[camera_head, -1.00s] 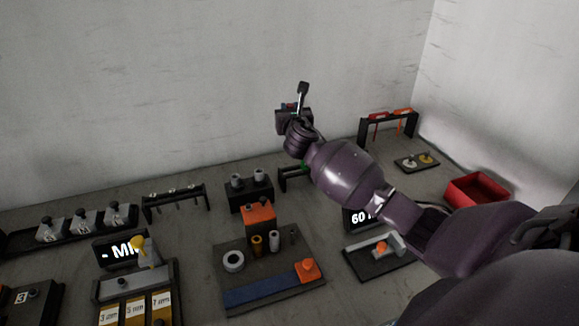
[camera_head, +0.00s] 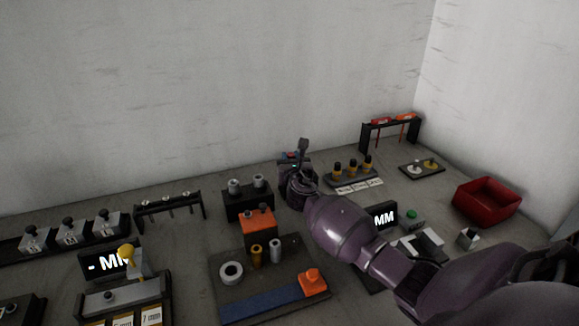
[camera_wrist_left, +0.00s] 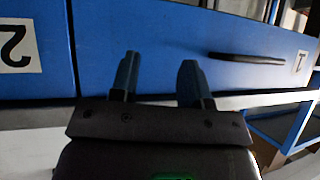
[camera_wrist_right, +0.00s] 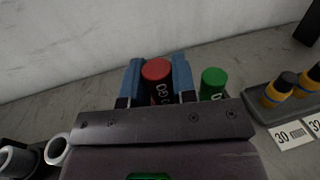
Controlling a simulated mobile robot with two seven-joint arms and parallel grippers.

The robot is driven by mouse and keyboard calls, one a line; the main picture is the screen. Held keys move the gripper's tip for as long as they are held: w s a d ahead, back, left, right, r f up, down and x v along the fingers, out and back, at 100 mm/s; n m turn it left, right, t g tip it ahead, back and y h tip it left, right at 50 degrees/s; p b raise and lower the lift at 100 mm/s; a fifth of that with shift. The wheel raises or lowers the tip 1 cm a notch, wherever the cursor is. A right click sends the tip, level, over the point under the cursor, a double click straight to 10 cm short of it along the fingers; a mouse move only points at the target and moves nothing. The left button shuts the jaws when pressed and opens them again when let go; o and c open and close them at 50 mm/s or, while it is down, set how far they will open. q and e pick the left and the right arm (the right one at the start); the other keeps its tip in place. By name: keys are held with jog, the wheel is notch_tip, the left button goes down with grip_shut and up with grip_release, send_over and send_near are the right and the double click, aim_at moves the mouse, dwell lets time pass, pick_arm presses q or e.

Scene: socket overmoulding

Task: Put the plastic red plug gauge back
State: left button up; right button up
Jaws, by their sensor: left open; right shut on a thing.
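My right gripper (camera_head: 294,160) is low over the back of the table, near the wall. In the right wrist view, its blue fingers (camera_wrist_right: 157,78) are shut on the red plug gauge (camera_wrist_right: 157,71), a cylinder with a round red top and white marking on its dark side. A green-topped gauge (camera_wrist_right: 213,78) stands just right of the fingers. The lower end of the red gauge is hidden by the gripper, so I cannot tell whether it is seated. My left gripper (camera_wrist_left: 158,78) shows only in its own wrist view, open and empty before blue drawer fronts.
A tray of yellow gauges with black tops (camera_head: 351,174) stands right of the right gripper. A black block with grey cylinders (camera_head: 247,201) stands to its left. A red bin (camera_head: 487,201) and a rack with red and orange tools (camera_head: 391,125) are farther right.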

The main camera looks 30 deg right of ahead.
jog(key=shift+f, duration=0.95)
jog(key=shift+r, duration=0.15)
pick_arm(q)
jog(key=shift+w+f+b, duration=0.2)
jog(key=shift+f+b, duration=0.2)
pick_arm(e)
jog(key=shift+f, duration=0.55)
pick_arm(q)
jog(key=shift+f, duration=0.1)
pick_arm(e)
jog(key=shift+f, duration=0.1)
jog(key=o, duration=0.9)
jog(key=shift+o, duration=0.2)
